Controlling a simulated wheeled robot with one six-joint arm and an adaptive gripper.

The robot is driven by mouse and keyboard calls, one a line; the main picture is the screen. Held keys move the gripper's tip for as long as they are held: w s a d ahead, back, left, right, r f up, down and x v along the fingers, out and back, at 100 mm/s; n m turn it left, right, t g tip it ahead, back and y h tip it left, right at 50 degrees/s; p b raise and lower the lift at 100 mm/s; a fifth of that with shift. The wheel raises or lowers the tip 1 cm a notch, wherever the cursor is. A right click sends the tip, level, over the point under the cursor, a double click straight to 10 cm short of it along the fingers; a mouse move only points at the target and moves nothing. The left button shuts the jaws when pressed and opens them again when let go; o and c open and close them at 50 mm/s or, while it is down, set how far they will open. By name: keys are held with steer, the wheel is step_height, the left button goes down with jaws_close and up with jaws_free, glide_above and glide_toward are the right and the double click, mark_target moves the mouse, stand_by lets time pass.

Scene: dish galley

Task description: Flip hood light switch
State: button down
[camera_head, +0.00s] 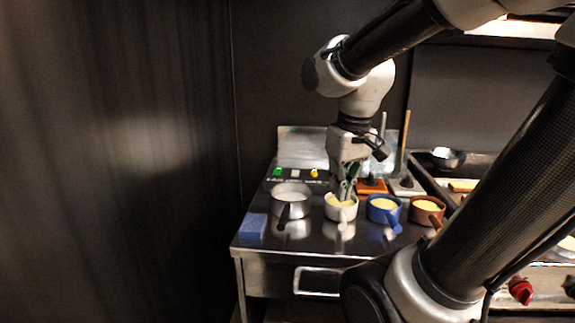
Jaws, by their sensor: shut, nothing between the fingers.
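My gripper (345,190) points down over the counter, shut and empty, with its fingertips at or just above a white pot (341,213) with yellow contents. I cannot tell whether the fingertips touch it. A dark strip with small coloured pieces, green (278,172) and yellow (314,173), lies at the back left of the counter. I cannot tell whether any of them is the hood light switch. A bright lit edge (510,29), perhaps of the hood, shows at the upper right. No hood switch can be clearly made out.
A steel pot (291,197), a blue pot (384,210) and a brown pot (427,209) line the steel counter (300,248). A blue sponge (252,226) sits at the front left corner. A metal bowl (447,157) is at the back right. A dark wall stands left.

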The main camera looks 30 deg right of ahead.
steer(key=w+d+n+g, duration=0.1)
steer(key=w+d+g, duration=0.15)
steer(key=w, duration=1.55)
steer(key=n, duration=0.5)
glide_above(295, 174)
step_height(295, 174, down, 2)
steer(key=w+r+n, duration=0.3)
steer(key=r+n, duration=0.2)
steer(key=r, duration=0.1)
steer(key=shift+n, duration=0.4)
steer(key=shift+w+f, duration=0.1)
step_height(295, 174, down, 14)
steer(key=shift+r, duration=0.1)
